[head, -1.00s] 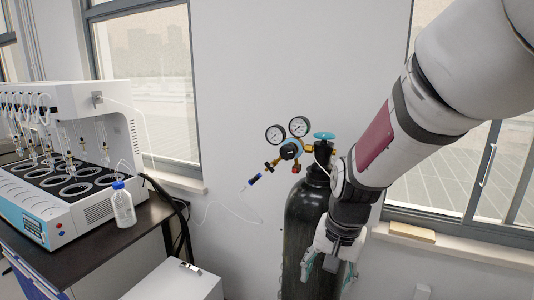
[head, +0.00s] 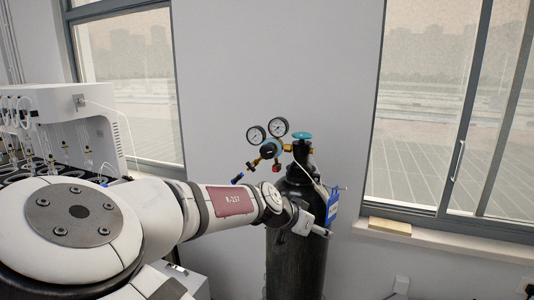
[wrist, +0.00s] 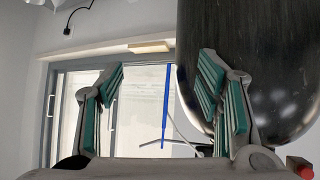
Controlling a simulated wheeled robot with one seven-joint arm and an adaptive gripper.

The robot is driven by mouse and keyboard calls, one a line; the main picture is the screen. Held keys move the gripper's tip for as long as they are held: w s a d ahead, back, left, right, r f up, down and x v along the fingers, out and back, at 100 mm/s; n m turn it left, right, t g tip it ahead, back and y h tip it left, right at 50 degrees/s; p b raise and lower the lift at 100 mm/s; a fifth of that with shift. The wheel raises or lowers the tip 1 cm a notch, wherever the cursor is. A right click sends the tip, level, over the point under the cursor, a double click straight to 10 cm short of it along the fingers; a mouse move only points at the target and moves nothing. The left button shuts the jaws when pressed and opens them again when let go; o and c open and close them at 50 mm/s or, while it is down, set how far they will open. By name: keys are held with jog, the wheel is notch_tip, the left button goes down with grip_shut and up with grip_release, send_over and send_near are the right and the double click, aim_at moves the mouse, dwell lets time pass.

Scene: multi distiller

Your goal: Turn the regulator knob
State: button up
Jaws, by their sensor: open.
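The regulator (head: 278,148) sits on top of a dark gas cylinder (head: 295,262), with two round gauges above it. Its dark round knob (head: 267,151) faces the room and is in clear view. A teal valve handwheel (head: 302,136) stands on the cylinder's neck. My gripper (head: 326,232) is lower and to the right of the regulator, in front of the cylinder's upper body. In the wrist view my gripper (wrist: 163,76) is open, with nothing between its green-padded fingers. The cylinder (wrist: 255,60) shows behind the right finger; the knob is not in that view.
A white distiller (head: 85,125) stands at the left, partly hidden by my arm. A window and a sill with a wooden block (head: 390,225) are at the right. The wall left of the regulator is clear.

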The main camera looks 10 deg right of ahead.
jog(key=w+a+r+t+h, duration=0.2)
jog(key=w+a+r+t, duration=0.3)
jog(key=r, duration=0.3)
jog(key=n+t, duration=0.2)
jog(key=t, duration=0.2)
send_near(266, 152)
jog(key=shift+h, duration=0.3)
jog(key=x, duration=0.5)
jog(key=p+x, duration=0.1)
jog(key=x, duration=0.4)
jog(key=shift+w+f+p, duration=0.2)
jog(key=shift+w+p, duration=0.1)
jog(key=shift+w, duration=0.05)
jog(key=c, duration=1.2)
